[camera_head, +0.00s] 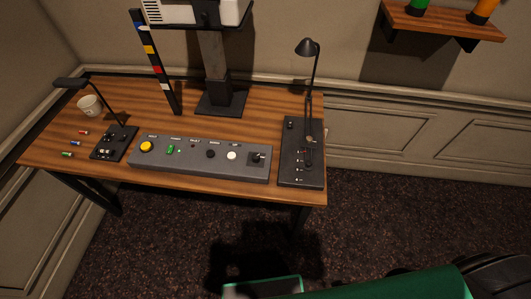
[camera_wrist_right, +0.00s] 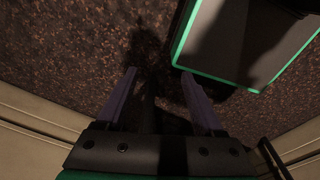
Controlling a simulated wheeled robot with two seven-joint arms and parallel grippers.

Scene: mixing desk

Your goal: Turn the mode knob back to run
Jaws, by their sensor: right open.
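A grey control panel (camera_head: 180,166) lies along the front of the wooden desk in the head view. From left to right it carries a yellow button (camera_head: 146,147), a green switch (camera_head: 170,149), a small dark fitting, a round black knob (camera_head: 210,154), a white button (camera_head: 231,155) and a black lever (camera_head: 257,157). The black knob may be the mode knob; its label and pointer direction are too small to read. My right gripper (camera_wrist_right: 158,75) shows in the right wrist view, open and empty above the dark carpet, away from the panel. My left gripper is not in view.
A black box with a lamp (camera_head: 300,165) stands right of the panel. A small lamp base (camera_head: 113,143), a white cup (camera_head: 90,105) and small coloured pieces lie left. A striped post (camera_head: 155,60) and a monitor stand (camera_head: 215,75) rise behind.

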